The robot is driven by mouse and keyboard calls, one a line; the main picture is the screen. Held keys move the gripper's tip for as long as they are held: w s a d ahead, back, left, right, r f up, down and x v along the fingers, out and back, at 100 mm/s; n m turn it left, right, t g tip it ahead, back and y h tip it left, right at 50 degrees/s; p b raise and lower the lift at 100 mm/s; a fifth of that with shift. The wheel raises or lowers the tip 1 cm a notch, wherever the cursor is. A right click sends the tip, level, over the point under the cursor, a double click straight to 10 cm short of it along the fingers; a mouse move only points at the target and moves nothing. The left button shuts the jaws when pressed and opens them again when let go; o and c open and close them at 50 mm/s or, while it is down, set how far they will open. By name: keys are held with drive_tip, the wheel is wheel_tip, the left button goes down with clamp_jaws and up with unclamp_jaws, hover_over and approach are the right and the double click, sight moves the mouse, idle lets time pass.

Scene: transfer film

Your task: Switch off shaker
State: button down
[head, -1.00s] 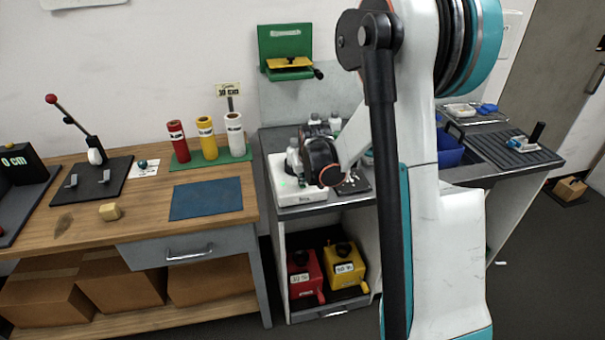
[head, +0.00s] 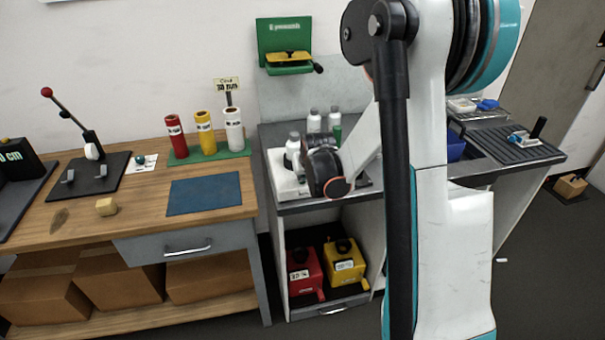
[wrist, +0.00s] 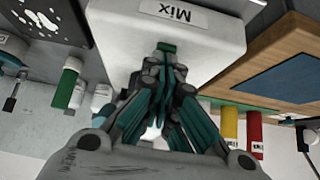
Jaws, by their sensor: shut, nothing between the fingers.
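The shaker is a white box (wrist: 205,45) with a "Mix" label (wrist: 172,13) in the wrist view. In the head view my fingers are hidden behind the wrist.
Bottles (head: 314,121) stand behind my wrist; a green-and-white one (wrist: 70,85) shows in the wrist view. The wooden table (head: 140,220) with film rolls (head: 204,132) is to the left. A green wall dispenser (head: 285,45) hangs above. Red (head: 304,272) and yellow (head: 345,262) boxes sit below.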

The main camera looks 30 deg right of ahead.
drive_tip(key=shift+w, duration=0.1)
drive_tip(key=shift+w+d+r, duration=0.1)
drive_tip(key=shift+w+d, duration=0.1)
drive_tip(key=shift+w, duration=0.45)
drive_tip(key=shift+r, duration=0.25)
drive_tip(key=r+p, duration=0.2)
drive_tip(key=r, duration=0.1)
drive_tip(key=r+p, duration=0.1)
drive_tip(key=shift+s+a+r, duration=0.1)
drive_tip(key=shift+s+r, duration=0.05)
drive_tip(key=shift+s, duration=0.15)
drive_tip(key=s+a+r+p, duration=0.1)
drive_tip(key=s+a+r, duration=0.1)
drive_tip(key=s+r, duration=0.3)
drive_tip(key=s, duration=0.2)
drive_tip(key=shift+s, duration=0.4)
drive_tip(key=shift+a, duration=0.1)
